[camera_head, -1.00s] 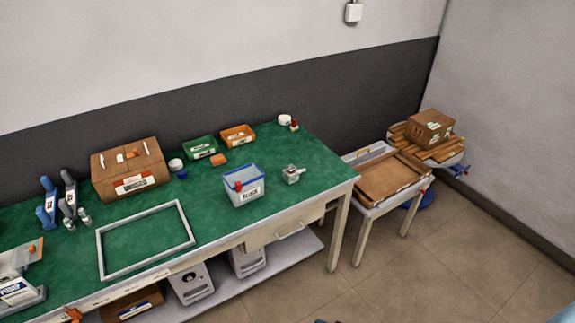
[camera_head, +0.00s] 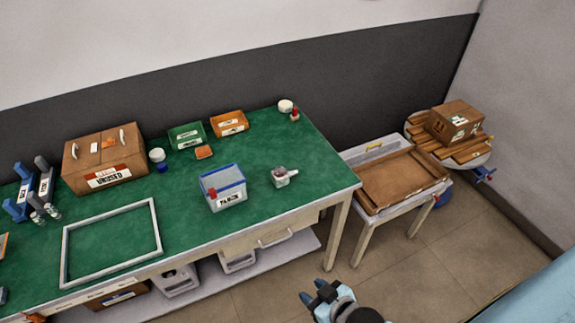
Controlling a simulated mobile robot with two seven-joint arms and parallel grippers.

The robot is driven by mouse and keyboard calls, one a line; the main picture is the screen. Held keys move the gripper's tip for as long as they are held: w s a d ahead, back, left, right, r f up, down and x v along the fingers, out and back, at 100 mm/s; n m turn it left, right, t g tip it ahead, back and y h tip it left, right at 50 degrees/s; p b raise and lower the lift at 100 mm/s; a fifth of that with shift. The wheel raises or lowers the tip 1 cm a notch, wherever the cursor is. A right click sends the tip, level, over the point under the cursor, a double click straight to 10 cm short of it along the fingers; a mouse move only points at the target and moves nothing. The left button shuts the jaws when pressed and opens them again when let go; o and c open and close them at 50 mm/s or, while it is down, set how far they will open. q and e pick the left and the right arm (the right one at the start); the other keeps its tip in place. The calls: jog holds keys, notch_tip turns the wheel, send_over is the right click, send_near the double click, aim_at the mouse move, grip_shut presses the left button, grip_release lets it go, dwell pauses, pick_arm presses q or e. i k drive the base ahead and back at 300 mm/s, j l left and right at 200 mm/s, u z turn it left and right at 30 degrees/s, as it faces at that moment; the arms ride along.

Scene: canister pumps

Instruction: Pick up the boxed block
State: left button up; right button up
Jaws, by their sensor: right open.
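A small open box (camera_head: 226,200) with pale walls, a blue rim and a front label stands on the green table top. A small red part shows at its left front rim; I cannot clearly tell what lies inside. A small grey metal block-like part (camera_head: 282,179) sits unboxed on the table to its right. My right gripper (camera_head: 312,294) shows at the bottom edge, with dark blue fingers apart and empty. In the picture it is below the table's front edge, well away from the box. My left gripper is out of view.
A cardboard box (camera_head: 107,176) labelled unused, a green bin (camera_head: 186,145) and an orange bin (camera_head: 230,131) stand along the back. A grey frame (camera_head: 153,218) lies at the left. A low side table (camera_head: 372,209) bears a brown tray. Floor in front is clear.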

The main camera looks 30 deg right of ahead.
aim_at(280, 178)
jog(key=i+l, duration=0.15)
jog(key=l, duration=0.25)
jog(key=i+l, duration=0.15)
jog(key=l, duration=0.25)
jog(key=i+l, duration=0.15)
jog(key=l, duration=0.2)
jog(key=i+l, duration=0.15)
jog(key=l, duration=0.25)
jog(key=i+l, duration=0.15)
jog(key=l, duration=0.25)
jog(key=i+l, duration=0.1)
jog(key=l, duration=0.3)
